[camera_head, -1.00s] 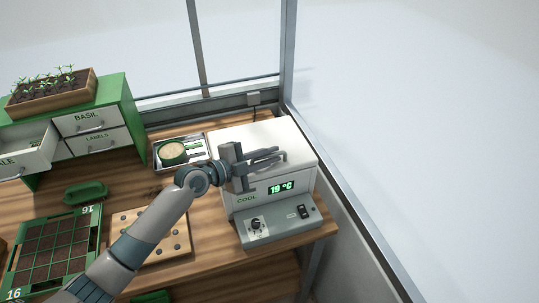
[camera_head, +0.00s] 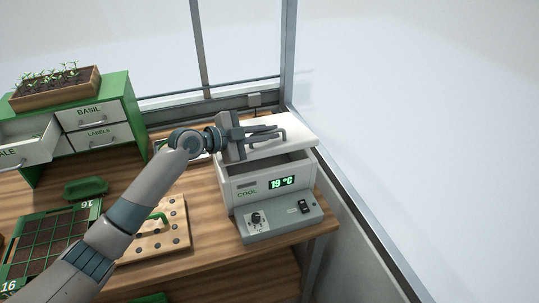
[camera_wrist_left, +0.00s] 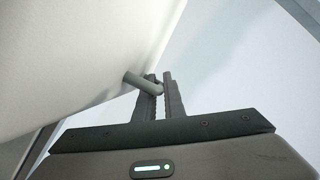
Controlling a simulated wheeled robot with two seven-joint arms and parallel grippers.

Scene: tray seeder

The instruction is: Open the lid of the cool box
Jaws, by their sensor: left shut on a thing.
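The cool box (camera_head: 236,205) is a white box with a green 19 °C display, at the right end of the wooden bench in the head view. Its white lid (camera_head: 300,127) is partly raised, and a dark gap shows above the front wall. My left gripper (camera_head: 277,133) is at the lid and shut on its grey handle. In the left wrist view the two fingers (camera_wrist_left: 160,86) close around the handle bar (camera_wrist_left: 138,82), beside the pale lid surface (camera_wrist_left: 85,55). The box's inside is mostly hidden. My right gripper is not in view.
A grey control panel (camera_head: 281,222) with a knob and switch sits at the box's front. A peg board (camera_head: 175,240) with a green handle, a green-framed tray (camera_head: 62,212) and a green drawer cabinet (camera_head: 125,95) stand to the left. A window post (camera_head: 289,50) rises behind.

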